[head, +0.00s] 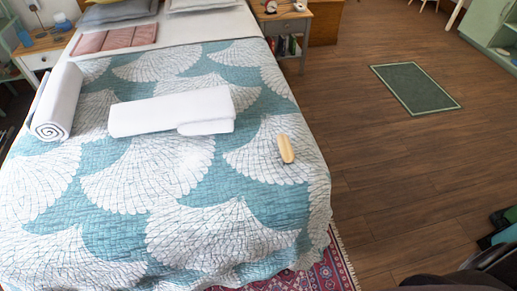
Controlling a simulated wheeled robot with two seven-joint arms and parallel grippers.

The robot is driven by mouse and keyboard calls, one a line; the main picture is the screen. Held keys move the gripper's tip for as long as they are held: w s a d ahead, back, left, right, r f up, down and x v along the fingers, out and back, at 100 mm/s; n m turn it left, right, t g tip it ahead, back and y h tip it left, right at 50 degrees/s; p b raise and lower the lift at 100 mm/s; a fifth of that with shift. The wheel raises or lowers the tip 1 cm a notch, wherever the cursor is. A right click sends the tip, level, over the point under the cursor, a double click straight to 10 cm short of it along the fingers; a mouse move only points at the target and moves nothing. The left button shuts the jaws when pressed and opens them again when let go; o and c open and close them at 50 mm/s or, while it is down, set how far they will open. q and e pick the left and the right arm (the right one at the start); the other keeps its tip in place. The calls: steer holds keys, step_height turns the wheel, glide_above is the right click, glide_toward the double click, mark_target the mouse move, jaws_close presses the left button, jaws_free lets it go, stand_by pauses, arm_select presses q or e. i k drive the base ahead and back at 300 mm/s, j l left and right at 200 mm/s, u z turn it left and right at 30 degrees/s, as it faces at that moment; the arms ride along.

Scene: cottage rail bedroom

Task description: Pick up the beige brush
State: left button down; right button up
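The beige brush (286,148) lies on the bed's quilt (190,225), near the bed's right edge in the head view. It is a small elongated piece, lying lengthwise roughly away from me, and is fully visible. Nothing touches it except the quilt. Neither of my grippers can be made out in the head view.
A folded white towel (172,111) lies left of the brush, and a rolled white towel (57,101) lies farther left. A nightstand (304,22) stands at the bed's far right. A green mat (414,88) lies on the open wooden floor (400,160). Dark objects crowd the lower right corner.

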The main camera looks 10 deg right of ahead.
mark_target(285, 147)
steer(key=l+z, duration=0.15)
steer(key=l, duration=0.3)
steer(key=i+l+z, duration=0.15)
steer(key=l, duration=0.35)
steer(key=l+z, duration=0.1)
steer(key=l, duration=0.35)
steer(key=i+l+z, duration=0.15)
steer(key=l, duration=0.3)
